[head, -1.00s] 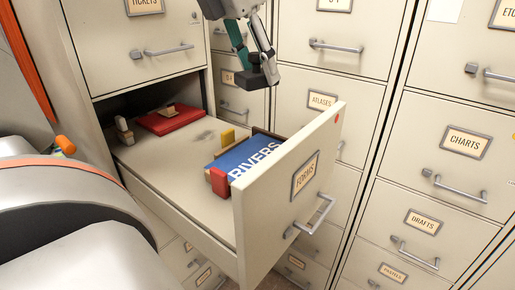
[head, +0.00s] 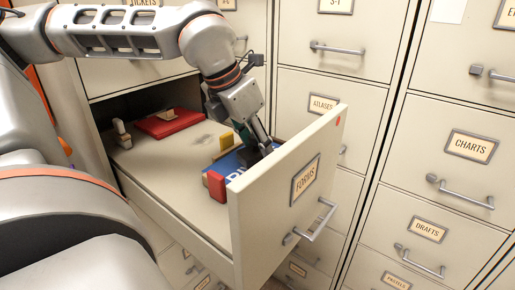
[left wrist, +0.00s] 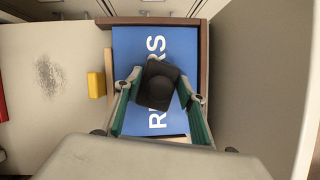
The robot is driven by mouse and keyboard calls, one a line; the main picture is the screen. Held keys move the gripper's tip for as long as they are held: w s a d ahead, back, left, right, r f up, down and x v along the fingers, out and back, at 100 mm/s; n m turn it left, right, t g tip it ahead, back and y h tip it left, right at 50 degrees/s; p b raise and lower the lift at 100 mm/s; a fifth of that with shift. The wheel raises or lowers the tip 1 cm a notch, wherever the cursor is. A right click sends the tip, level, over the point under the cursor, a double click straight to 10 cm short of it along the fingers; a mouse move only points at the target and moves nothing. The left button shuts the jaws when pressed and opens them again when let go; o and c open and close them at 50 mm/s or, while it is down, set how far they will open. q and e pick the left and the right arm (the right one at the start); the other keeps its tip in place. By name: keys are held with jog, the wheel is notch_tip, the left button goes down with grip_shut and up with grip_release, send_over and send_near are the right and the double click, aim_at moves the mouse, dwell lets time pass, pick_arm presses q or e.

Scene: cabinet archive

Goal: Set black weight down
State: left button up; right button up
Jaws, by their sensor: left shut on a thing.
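My left gripper (head: 262,142) reaches down into the open drawer marked FORMS (head: 290,205). It is shut on the black weight (left wrist: 158,84), which sits between the green fingers in the left wrist view. The weight is over the blue RIVERS cover (left wrist: 128,48), which also shows in the head view (head: 228,165), partly hidden by my gripper. I cannot tell whether the weight touches the cover. My right gripper is not in view.
A brown tray edge (left wrist: 204,50) borders the blue cover. A yellow block (left wrist: 96,85) and a red block (head: 216,187) stand beside it. A red folder (head: 170,124) lies deeper in the drawer. The drawer's front panel is close on the gripper's right.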

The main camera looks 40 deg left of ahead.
pick_arm(q)
jog(key=shift+f, duration=0.35)
jog(key=o, duration=1.5)
jog(key=shift+o, duration=0.2)
